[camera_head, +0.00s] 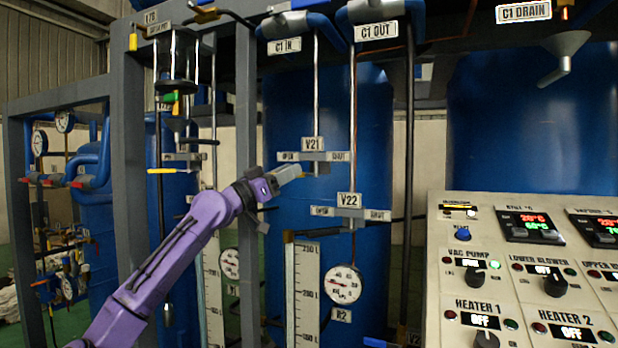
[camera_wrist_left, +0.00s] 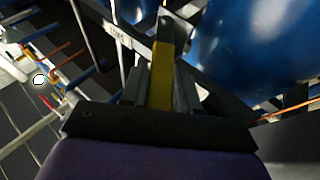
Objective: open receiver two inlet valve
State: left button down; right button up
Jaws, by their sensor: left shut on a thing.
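The valve labelled V21 (camera_head: 312,144) is on a thin vertical pipe in front of the blue receiver tank (camera_head: 283,120). Its plate reads OPEN on the left and SHUT on the right. My left gripper (camera_head: 291,173) is just below the OPEN side of that plate. In the left wrist view, my left gripper (camera_wrist_left: 160,88) is shut on a yellow lever handle (camera_wrist_left: 162,68), which runs forward between the fingers. The joint between handle and valve body is hidden. My right gripper is in neither view.
The valve labelled V22 (camera_head: 349,200) is lower right of V21, above a round gauge (camera_head: 343,284) and an R2 tag. A white scale (camera_head: 303,290) stands below my left wrist. A grey frame post (camera_head: 247,100) is close left. The control panel (camera_head: 520,270) fills the lower right.

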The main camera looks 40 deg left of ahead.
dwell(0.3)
pick_arm(q)
jog(key=c, duration=1.1)
grip_release()
jog(key=shift+o, duration=0.9)
jog(key=shift+w, duration=0.25)
jog(key=b+v, duration=0.4)
jog(key=v, duration=0.6)
jog(key=shift+s, duration=0.2)
jog(key=shift+a+f, duration=0.1)
jog(key=shift+f, duration=0.1)
